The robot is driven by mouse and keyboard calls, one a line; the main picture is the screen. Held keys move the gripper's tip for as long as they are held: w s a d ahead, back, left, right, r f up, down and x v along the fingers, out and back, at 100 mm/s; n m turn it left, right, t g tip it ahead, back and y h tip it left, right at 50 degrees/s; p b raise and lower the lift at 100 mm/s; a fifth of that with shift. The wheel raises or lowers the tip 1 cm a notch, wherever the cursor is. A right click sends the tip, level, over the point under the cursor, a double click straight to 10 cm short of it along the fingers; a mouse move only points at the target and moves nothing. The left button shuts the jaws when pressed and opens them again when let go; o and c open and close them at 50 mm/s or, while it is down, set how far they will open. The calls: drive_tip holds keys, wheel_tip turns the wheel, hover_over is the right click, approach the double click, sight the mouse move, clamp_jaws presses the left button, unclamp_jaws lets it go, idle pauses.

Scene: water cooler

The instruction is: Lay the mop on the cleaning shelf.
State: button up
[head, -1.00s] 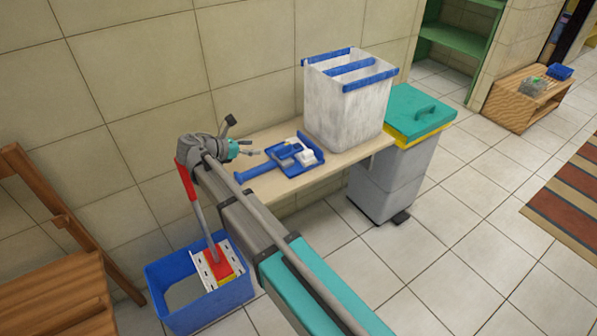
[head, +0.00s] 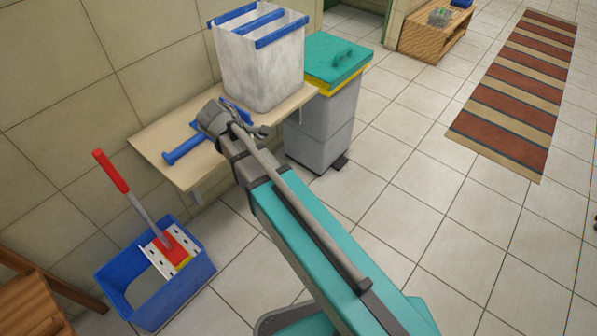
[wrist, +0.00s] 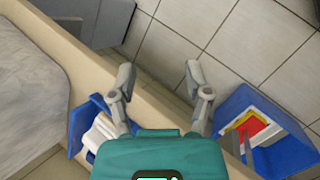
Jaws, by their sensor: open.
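The mop has a red grip (head: 110,170) and a grey shaft. It leans tilted in the blue bucket (head: 160,313), its red and yellow head (head: 173,250) at the white perforated wringer. In the wrist view, the mop head (wrist: 252,126) shows in the bucket (wrist: 290,148) at right. I take the pale wooden wall shelf (head: 160,145) as the cleaning shelf. My gripper (wrist: 158,78) is open and empty, near the shelf's front edge and apart from the mop. In the head view, my own wrist partly hides the gripper.
A blue dustpan and brush (head: 184,150) lie on the shelf, partly hidden by my arm. A large whitish bin (head: 262,75) stands on it. A grey bin with teal lid (head: 335,60) stands beside it. A wooden chair (head: 30,300) is at lower left.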

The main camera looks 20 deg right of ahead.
drive_tip(key=s+d+f+m+g+y, duration=0.1)
drive_tip(key=s+d+f+m+y, duration=0.2)
drive_tip(key=s+d+m+y, duration=0.3)
drive_tip(key=s+d+m, duration=0.3)
drive_tip(key=s+m, duration=0.2)
drive_tip(key=m, duration=0.1)
drive_tip(key=shift+s+d+g, duration=0.15)
drive_tip(key=shift+d+g, duration=0.25)
drive_tip(key=shift+r, duration=0.1)
wheel_tip(320, 180, up, 29)
drive_tip(key=p, duration=2.9)
